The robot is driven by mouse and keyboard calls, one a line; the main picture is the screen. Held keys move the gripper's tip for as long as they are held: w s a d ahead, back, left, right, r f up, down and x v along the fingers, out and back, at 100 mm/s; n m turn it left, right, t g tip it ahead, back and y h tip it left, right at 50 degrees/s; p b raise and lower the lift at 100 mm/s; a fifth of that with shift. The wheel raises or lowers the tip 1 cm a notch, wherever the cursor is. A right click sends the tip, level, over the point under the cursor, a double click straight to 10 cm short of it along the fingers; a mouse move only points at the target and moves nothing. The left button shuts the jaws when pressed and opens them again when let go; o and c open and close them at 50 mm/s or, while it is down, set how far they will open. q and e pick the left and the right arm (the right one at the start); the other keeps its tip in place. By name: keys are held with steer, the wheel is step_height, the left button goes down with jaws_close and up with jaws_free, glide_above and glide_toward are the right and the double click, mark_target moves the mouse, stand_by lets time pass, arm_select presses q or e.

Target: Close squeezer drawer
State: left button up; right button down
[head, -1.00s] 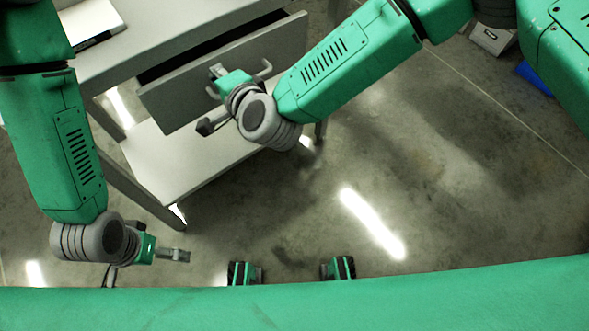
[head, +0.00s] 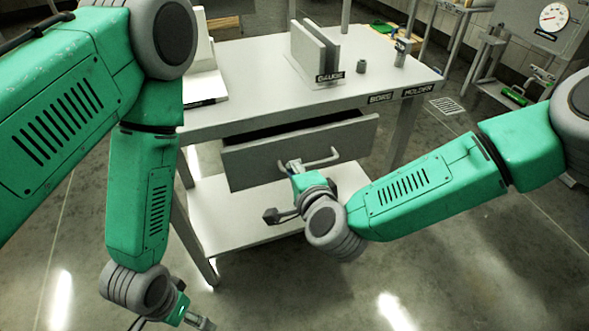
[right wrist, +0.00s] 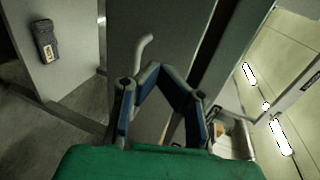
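The grey drawer (head: 350,145) under the table top sticks out part way, with a dark gap above its front. Its pale bent handle (head: 322,160) is on the front, and one end also shows in the right wrist view (right wrist: 145,45). My right gripper (head: 283,190) is at the left part of the handle, its fingers apart. In the right wrist view its blue-padded fingers (right wrist: 158,105) are spread near the handle. I cannot tell whether they touch it. My left gripper (head: 190,318) is low at the bottom edge, partly cut off, away from the drawer.
The grey table (head: 250,112) carries an upright plate holder (head: 315,52), small metal parts (head: 361,67) and a white item at its left. A lower shelf (head: 235,225) lies under the drawer. A machine with a dial (head: 553,17) stands at the back right. Floor is clear in front.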

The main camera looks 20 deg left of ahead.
steer(key=p+v, duration=0.2)
steer(key=v, duration=0.6)
steer(key=s+d+f+n+g+h+p, duration=0.25)
steer(key=s+d+f+n+g, duration=0.5)
steer(key=s+d+f, duration=0.5)
steer(key=s+d+f+n+g+h, duration=0.1)
steer(key=s+d, duration=0.4)
steer(key=d, duration=0.6)
steer(key=s+d+f+n+g+h, duration=0.1)
steer(key=s+d+n+g+h, duration=0.2)
steer(key=d, duration=0.8)
steer(key=shift+s+d+h, duration=0.4)
steer(key=shift+s+h, duration=0.45)
steer(key=shift+s, duration=0.35)
steer(key=shift+a+r, duration=0.1)
